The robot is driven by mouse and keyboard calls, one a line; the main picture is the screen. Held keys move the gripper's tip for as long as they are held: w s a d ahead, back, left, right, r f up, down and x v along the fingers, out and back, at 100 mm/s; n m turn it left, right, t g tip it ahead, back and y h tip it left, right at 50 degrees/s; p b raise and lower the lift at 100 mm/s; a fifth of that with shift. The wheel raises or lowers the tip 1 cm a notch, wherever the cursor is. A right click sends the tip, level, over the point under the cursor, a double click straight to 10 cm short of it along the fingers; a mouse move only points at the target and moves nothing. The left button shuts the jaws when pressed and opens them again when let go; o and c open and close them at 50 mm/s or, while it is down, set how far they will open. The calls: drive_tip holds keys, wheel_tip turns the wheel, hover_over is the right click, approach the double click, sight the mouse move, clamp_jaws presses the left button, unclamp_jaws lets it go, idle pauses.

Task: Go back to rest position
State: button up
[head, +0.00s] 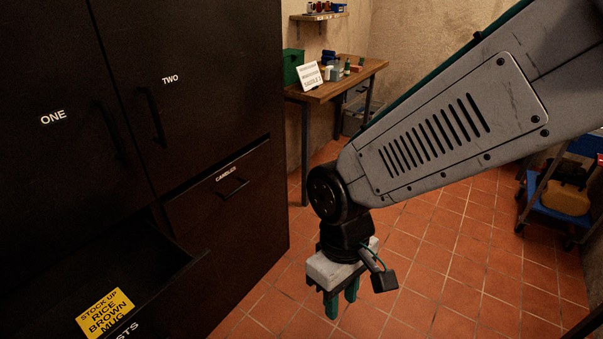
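My gripper (341,300) hangs fingers-down above the tiled floor, to the right of the dark cabinet (232,212). Its green fingers stand apart with nothing visible between them. My grey arm reaches in from the upper right, bent down at the wrist. No other object named by the task is in view.
A lower-left drawer (185,284) is pulled out, with a yellow note (105,312) at its front. Doors ONE and TWO and the CANDLES drawer (226,182) look shut. A wooden bench (345,84) stands behind and a blue cart (560,206) at right. Tiled floor between is clear.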

drive_tip(key=s+d+r+m+t, duration=0.1)
drive_tip(key=s+d+r+m, duration=0.1)
drive_tip(key=d+r+m, duration=0.2)
drive_tip(key=s+d+r+m+t, duration=0.2)
drive_tip(key=d+r+m, duration=0.2)
drive_tip(key=d+r, duration=0.7)
drive_tip(key=d, duration=0.5)
drive_tip(key=shift+s, duration=0.15)
